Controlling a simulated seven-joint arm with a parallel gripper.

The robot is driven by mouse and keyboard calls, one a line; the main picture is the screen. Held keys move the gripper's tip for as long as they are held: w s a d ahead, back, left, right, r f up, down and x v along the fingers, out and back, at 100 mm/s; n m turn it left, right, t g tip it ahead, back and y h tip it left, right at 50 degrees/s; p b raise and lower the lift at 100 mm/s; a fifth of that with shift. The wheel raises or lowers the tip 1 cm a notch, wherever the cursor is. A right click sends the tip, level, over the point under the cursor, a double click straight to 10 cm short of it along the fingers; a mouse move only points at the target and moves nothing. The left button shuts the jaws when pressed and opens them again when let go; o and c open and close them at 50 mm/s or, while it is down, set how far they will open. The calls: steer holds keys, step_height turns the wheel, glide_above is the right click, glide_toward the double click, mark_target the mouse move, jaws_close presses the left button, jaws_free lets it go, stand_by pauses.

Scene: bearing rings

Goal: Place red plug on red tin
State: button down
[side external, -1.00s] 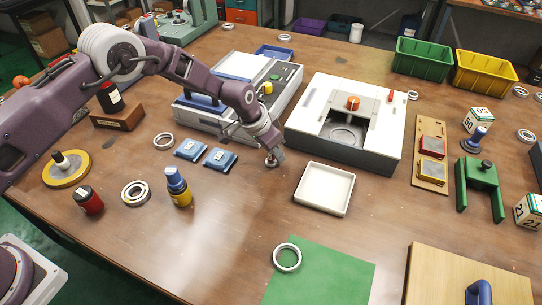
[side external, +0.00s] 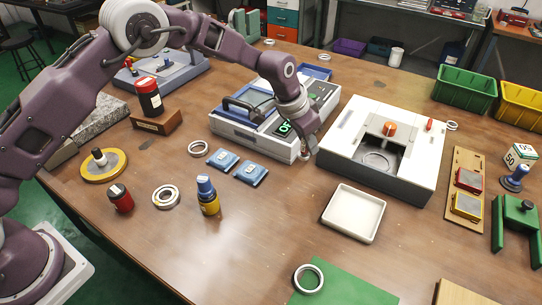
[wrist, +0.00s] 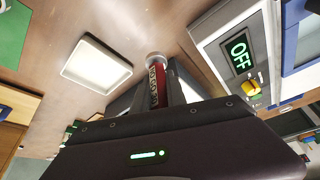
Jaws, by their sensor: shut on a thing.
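My gripper (side external: 311,150) is shut on the red plug (wrist: 158,84), which has a white label with dark lettering and a pale metal end pointing away from the wrist. In the side view the plug is mostly hidden by my gripper; only its pale end clearly shows. My gripper is between the grey instrument and the white machine, away from the red tin.
A yellow tin (side external: 209,206) with a blue plug on it, steel rings (side external: 166,196) and two blue pads (side external: 250,173) lie between my gripper and the red tin. A white tray (side external: 353,213) is at right. The grey instrument (side external: 235,130) is beside my gripper.

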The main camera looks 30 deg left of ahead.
steer(key=s+a+r+n+g+y, duration=0.1)
steer(key=s+a+n+y, duration=0.1)
steer(key=s+a+n, duration=0.6)
steer(key=s+a+r+n+g+y, duration=0.15)
steer(key=a+n, duration=0.45)
steer(key=a, duration=0.6)
steer(key=s+a+r+n+y, duration=0.1)
steer(key=s+a+n+y, duration=0.2)
steer(key=s+a+n, duration=0.55)
steer(key=s+a+r+n+g, duration=0.2)
steer(key=s+a+n+g, duration=0.1)
steer(key=s+a+n, duration=0.25)
steer(key=n+g+h, duration=0.2)
steer(key=n, duration=0.6)
glide_above(111, 191)
step_height(111, 191, down, 8)
steer(key=shift+f, duration=0.1)
steer(key=c, duration=1.7)
jaws_free()
steer(key=o, duration=0.4)
steer(key=shift+c, duration=0.2)
